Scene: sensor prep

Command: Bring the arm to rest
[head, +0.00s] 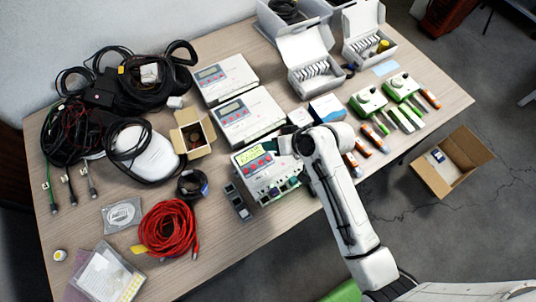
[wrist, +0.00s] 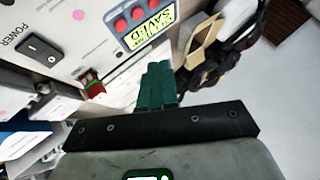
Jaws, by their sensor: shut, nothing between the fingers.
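My gripper (wrist: 158,82) shows in the wrist view with its green fingers together and nothing between them. It is close to the front of a white device with a lit display (wrist: 150,25) that reads "SAVED", red buttons and a black power switch (wrist: 38,48). Whether the fingertips touch the device cannot be told. In the head view my white arm reaches in from the lower right, and the same device (head: 254,157) stands at the table's near edge at the arm's end. The fingers are mostly hidden there by the wrist.
Two similar white devices (head: 224,78) lie behind on the wooden table (head: 215,254). Red cable (head: 168,228), black cables (head: 150,85) and a small open cardboard box (head: 192,138) lie left. Orange and green tools (head: 400,88) lie right. An open carton (head: 452,165) stands beyond the table's right edge.

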